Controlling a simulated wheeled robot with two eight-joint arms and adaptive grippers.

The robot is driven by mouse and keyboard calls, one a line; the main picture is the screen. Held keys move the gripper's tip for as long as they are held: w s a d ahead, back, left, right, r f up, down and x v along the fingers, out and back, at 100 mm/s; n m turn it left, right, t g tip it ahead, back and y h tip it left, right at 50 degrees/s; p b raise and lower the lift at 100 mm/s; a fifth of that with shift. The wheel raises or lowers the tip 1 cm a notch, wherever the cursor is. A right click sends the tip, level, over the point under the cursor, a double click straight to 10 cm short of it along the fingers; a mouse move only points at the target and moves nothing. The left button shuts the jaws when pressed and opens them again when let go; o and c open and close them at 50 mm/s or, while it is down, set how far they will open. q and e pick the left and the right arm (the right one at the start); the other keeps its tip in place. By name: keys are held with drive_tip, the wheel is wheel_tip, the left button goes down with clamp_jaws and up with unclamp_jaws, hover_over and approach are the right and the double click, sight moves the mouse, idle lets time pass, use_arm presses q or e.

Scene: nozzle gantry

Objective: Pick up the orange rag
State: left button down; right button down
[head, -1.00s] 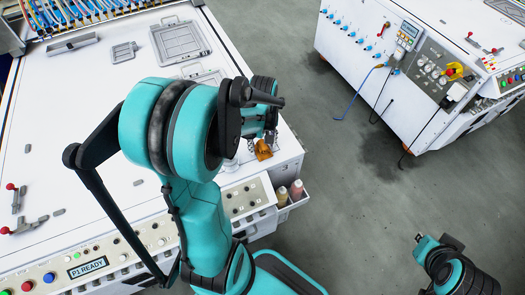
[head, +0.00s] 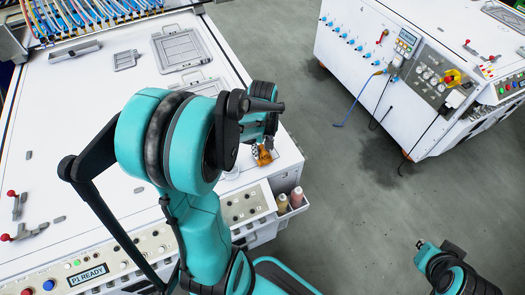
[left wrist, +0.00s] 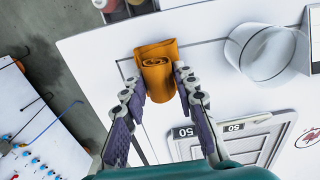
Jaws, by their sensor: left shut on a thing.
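The orange rag (left wrist: 157,58) is a rolled, folded cloth at the front right corner of the white machine top (head: 100,130). It also shows in the head view (head: 265,157), partly hidden by my left gripper (head: 262,143). In the left wrist view the two fingers of my left gripper (left wrist: 157,84) are closed on the rag's near part from both sides. Whether the rag touches the top is hard to tell. My right gripper (head: 425,243) is at the lower right over the floor, away from the rag; its jaws are too small to judge.
Two bottles (head: 289,199) stand in a holder on the machine's front side. A pale round cup-like thing (left wrist: 268,52) and a grey plate marked 50 (left wrist: 235,138) are beside the rag. A second white machine (head: 400,70) stands across clear grey floor (head: 345,205).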

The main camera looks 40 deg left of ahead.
sight(262, 152)
use_arm(q)
drive_tip(key=r, duration=0.1)
drive_tip(key=r+p, duration=0.1)
drive_tip(key=r, duration=0.1)
drive_tip(key=shift+s+d+r, duration=0.2)
drive_tip(key=shift+s+d, duration=0.05)
drive_tip(key=shift+s, duration=0.1)
drive_tip(key=s+d+r+p, duration=0.4)
drive_tip(key=s+d+r, duration=0.2)
drive_tip(key=s+d, duration=0.1)
drive_tip(key=shift+s, duration=0.7)
